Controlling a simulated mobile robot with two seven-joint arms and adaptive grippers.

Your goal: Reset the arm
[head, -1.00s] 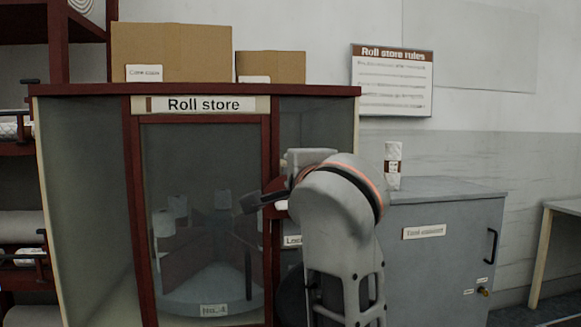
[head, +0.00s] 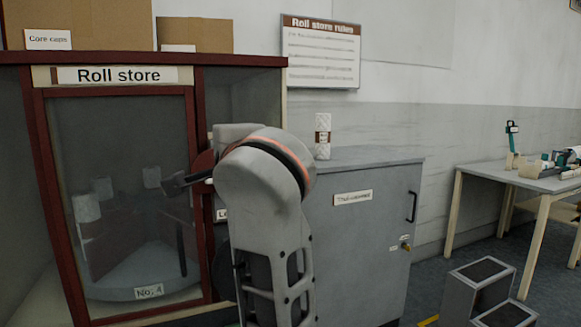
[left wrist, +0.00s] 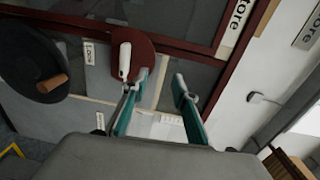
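My left gripper (head: 180,183) is in front of the roll store (head: 240,62), pointing left in the head view, its forearm rising from below. In the left wrist view my left gripper (left wrist: 160,80) has its two teal fingers apart with nothing between them. A red plate with a white lever (left wrist: 125,60) is beside the left finger; I cannot tell whether they touch. A black disc (left wrist: 25,75) with a brown knob (left wrist: 52,83) is farther left. Behind the store's glass, pale rolls (head: 86,208) stand on a turntable marked No. 4 (head: 149,291). My right gripper is not in view.
A grey cabinet (head: 370,235) stands to the right with a banded white roll (head: 323,137) on top. Cardboard boxes (head: 80,22) sit on the store. A workbench (head: 500,176) with tools and grey steps (head: 478,285) are at right. Some floor between is clear.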

